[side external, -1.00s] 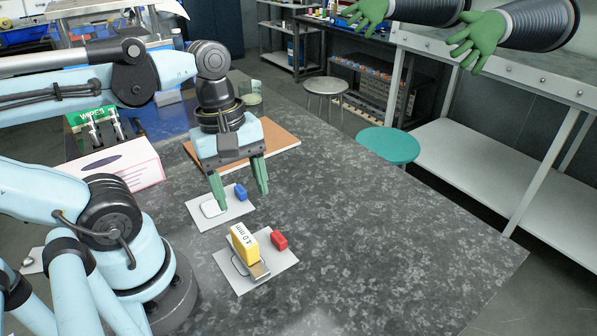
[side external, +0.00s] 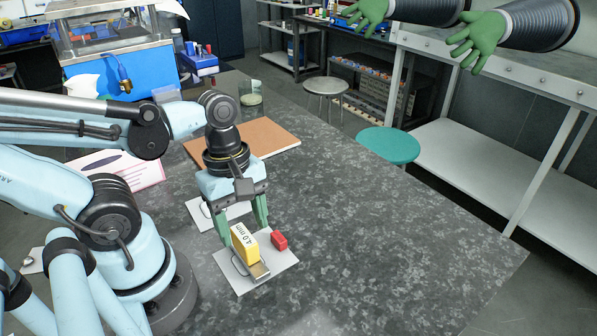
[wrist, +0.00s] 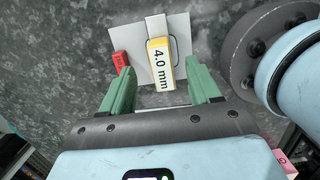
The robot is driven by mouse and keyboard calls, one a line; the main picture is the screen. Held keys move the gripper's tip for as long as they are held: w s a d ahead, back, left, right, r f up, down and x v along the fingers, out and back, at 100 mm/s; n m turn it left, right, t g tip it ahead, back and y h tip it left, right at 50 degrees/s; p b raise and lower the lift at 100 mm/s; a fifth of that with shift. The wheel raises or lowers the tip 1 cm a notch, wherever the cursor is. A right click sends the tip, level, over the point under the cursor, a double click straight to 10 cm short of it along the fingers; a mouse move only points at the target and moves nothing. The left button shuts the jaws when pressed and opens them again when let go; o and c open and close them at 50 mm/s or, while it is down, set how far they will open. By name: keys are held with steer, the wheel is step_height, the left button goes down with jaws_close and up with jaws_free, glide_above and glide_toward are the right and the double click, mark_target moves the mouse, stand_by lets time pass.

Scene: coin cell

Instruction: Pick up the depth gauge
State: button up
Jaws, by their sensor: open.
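The depth gauge is most likely the yellow block labelled "4.0 mm" (side external: 243,245) with a metal piece at its front end, on a white card (side external: 284,266) on the grey table. In the wrist view the yellow block (wrist: 161,72) lies ahead, between the lines of the two green fingers. My gripper (side external: 243,235) is open and empty.
A red block (side external: 279,240) lies beside the yellow one on the same card. A second white card (side external: 238,211) lies behind, partly hidden by my gripper. A brown board (side external: 270,137) and a pink-white box (side external: 135,170) stand farther back. The table's right side is clear.

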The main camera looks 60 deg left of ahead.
mark_target(243, 234)
steer(key=shift+f, duration=1.45)
steer(key=shift+d+f, duration=0.15)
steer(key=shift+f, duration=1)
jaws_close()
